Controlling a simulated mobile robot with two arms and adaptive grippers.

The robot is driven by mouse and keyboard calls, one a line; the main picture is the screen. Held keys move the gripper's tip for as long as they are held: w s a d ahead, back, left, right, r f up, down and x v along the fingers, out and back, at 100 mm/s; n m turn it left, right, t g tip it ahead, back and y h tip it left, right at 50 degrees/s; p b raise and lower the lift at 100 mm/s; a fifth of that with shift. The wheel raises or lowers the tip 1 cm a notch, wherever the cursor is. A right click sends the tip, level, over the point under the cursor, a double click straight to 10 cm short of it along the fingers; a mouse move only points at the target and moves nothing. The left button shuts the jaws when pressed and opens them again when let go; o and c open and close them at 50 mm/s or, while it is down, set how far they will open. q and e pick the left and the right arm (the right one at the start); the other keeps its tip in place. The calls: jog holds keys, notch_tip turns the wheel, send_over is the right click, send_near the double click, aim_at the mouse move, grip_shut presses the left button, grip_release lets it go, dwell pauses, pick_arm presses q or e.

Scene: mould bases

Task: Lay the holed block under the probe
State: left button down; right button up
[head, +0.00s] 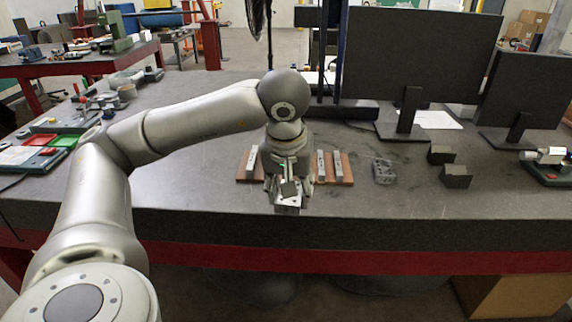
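A grey block with holes in its top (384,171) lies flat on the dark stone table, right of the reddish-brown plates. My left gripper (287,200) points down near the table's front edge, left of and apart from that block. A light grey piece shows at its tips; I cannot tell whether it is a held part or the fingers themselves. A tall dark blue stand (340,50) rises behind the gripper; its probe tip cannot be made out. My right gripper is not in view.
Reddish-brown plates with grey bars (336,165) lie beside and behind my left gripper. Two dark blocks (456,176) sit to the right. Monitors (420,55) stand at the back. The front right of the table (400,215) is clear.

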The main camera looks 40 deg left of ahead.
pick_arm(q)
jog(key=s+d+f+m, duration=0.2)
jog(key=d+f, duration=0.3)
jog(key=f, duration=0.4)
jog(key=s+d+f+m+h, duration=0.1)
jog(key=s+d+f, duration=0.3)
jog(key=f, duration=0.5)
jog(key=s+d+f+m, duration=0.3)
jog(key=d+f, duration=0.4)
jog(key=f, duration=0.1)
jog(key=shift+f+t+h, duration=0.3)
jog(key=shift+f+h, duration=0.1)
